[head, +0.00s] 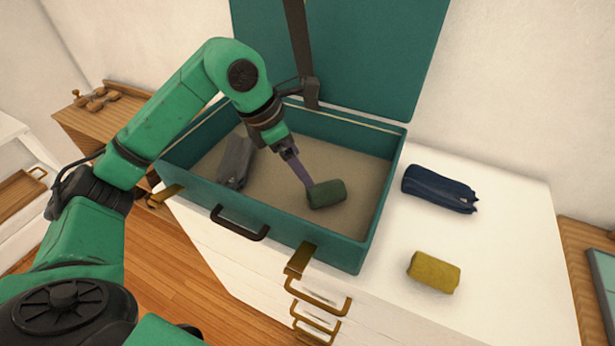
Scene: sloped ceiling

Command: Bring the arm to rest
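My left arm reaches in from the left, over the open teal suitcase (190,186). Its gripper (308,186) points down into the case, with the tips at the left end of a dark green pouch (328,194). The fingers overlap in this view, so I cannot tell whether they are open or shut, or whether they grip the pouch. The pouch is low in the case, right of the middle; whether it touches the floor is unclear. A grey pouch (236,163) lies at the left inside the case. My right gripper is not in view.
The case stands on a white dresser (505,260), its lid (390,50) raised at the back. A navy pouch (440,188) and a mustard pouch (433,272) lie right of it. A wooden cabinet (85,120) stands at the left.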

